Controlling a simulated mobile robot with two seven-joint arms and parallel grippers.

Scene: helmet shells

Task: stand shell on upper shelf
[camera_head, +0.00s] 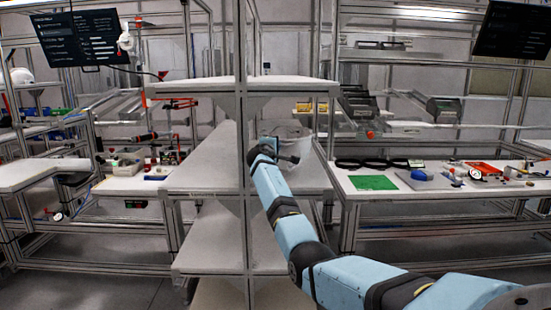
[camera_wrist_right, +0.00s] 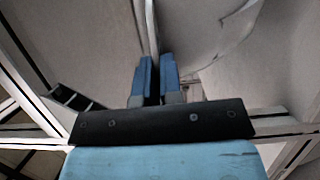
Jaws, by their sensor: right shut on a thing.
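A pale helmet shell (camera_wrist_right: 205,35) fills the upper right of the right wrist view, with a curved edge. My right gripper (camera_wrist_right: 157,75) is shut on its thin wall between two blue fingers. In the head view my right arm reaches to the rack, and the right gripper (camera_head: 285,155) is between the rack's top board (camera_head: 200,88) and the board below it (camera_head: 205,172). The shell (camera_head: 300,145) shows there only as a faint pale patch beside the gripper. I cannot tell whether it touches a board. My left gripper is not in view.
A rack post (camera_head: 241,120) stands just left of my right gripper. A lower board (camera_head: 215,243) looks bare. A workbench on the right holds a green mat (camera_head: 373,182) and small parts. A bench (camera_head: 45,175) stands at left.

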